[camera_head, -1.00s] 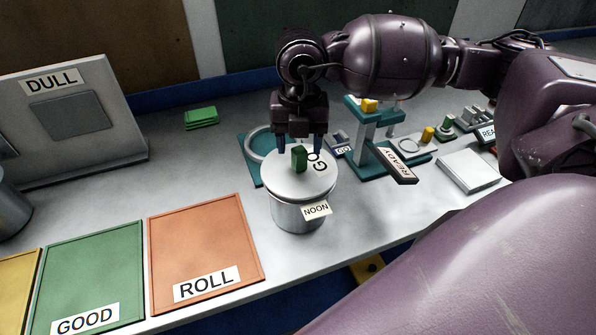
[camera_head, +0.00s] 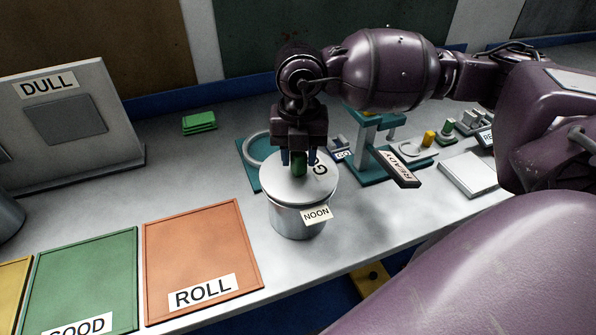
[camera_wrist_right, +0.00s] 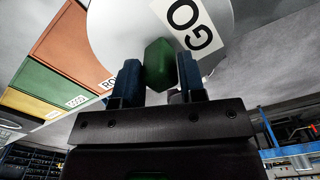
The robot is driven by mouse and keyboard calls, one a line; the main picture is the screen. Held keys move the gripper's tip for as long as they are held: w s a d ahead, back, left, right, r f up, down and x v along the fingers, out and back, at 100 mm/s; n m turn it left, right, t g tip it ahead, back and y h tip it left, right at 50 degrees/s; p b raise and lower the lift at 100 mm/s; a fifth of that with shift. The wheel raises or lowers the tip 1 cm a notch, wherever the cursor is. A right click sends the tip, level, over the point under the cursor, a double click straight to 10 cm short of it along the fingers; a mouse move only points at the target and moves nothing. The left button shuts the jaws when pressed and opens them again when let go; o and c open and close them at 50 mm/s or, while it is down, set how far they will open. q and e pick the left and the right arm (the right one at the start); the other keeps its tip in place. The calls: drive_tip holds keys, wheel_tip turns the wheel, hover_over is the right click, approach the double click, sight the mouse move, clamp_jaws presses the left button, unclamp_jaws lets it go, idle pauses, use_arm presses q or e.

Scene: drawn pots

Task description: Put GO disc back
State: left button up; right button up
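The GO disc (camera_head: 285,187) is a pale round lid with a green knob (camera_head: 298,165) and a GO label. It lies on top of the silver pot (camera_head: 292,222) labelled NOON. My right gripper (camera_head: 299,160) points down over the disc, with its blue fingers on either side of the knob. In the right wrist view the disc (camera_wrist_right: 120,25) and knob (camera_wrist_right: 160,66) lie between the fingers, with a narrow gap showing at the right finger. The fingers look open around the knob. A small grey holder (camera_head: 341,148) with a GO label stands behind the pot. My left gripper is out of view.
A teal base with a ring (camera_head: 246,160) is behind the pot. Orange ROLL (camera_head: 200,250) and green GOOD (camera_head: 85,275) trays lie at left front. Clear table lies left of the pot.

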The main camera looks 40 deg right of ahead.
clamp_jaws()
drive_tip(key=shift+r+p, duration=0.65)
drive_tip(key=shift+r, duration=0.6)
drive_tip(key=shift+r+p, duration=0.4)
drive_tip(key=shift+r, duration=0.4)
